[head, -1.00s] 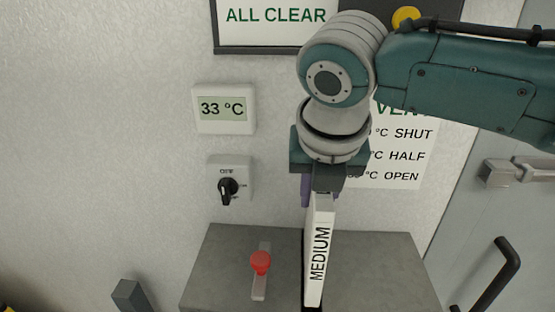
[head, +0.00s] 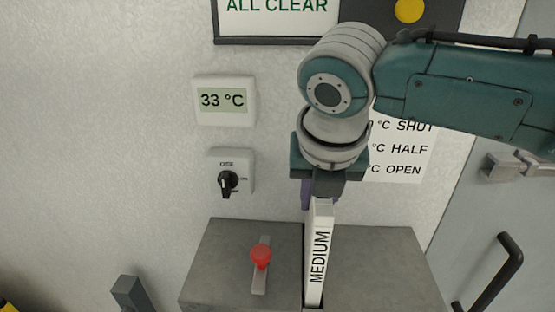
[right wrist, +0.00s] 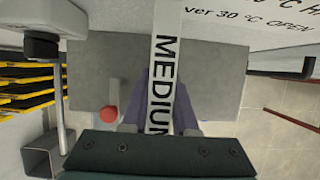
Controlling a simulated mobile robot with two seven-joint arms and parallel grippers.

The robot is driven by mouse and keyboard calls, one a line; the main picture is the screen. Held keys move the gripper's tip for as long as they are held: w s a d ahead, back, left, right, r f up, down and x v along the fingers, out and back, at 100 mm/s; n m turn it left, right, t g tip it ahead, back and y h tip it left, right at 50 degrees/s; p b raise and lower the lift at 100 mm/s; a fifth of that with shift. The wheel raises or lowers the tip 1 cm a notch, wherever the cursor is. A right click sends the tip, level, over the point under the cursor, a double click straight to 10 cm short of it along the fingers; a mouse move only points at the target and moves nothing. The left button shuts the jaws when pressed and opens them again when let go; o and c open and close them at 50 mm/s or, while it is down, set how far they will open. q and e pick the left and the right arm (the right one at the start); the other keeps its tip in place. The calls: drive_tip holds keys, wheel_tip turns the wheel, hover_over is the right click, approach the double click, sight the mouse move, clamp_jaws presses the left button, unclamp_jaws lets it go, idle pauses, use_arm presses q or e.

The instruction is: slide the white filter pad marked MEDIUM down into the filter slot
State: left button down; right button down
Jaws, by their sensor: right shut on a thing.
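The white filter pad (head: 320,254) marked MEDIUM stands upright over the top of a grey cabinet. My right gripper (head: 320,196) is shut on its upper end. The pad also shows in the right wrist view (right wrist: 166,60), between the purple-grey fingers (right wrist: 170,112). The filter slot (head: 303,238) shows as a dark line in the cabinet top along the pad's left side. The pad covers most of the slot, and I cannot tell how far its lower edge is inside. My left gripper is not in view.
The grey cabinet top (head: 375,265) is otherwise clear except for a red-knobbed lever (head: 261,256) left of the pad. A 33 °C display (head: 224,101) and a rotary switch (head: 229,175) are on the wall. A door handle (head: 495,272) is at the right.

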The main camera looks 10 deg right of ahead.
drive_tip(key=shift+f, duration=0.15)
idle(0.3)
drive_tip(key=shift+f+b, duration=2)
drive_tip(key=shift+f, duration=0.65)
drive_tip(key=shift+f, duration=0.1)
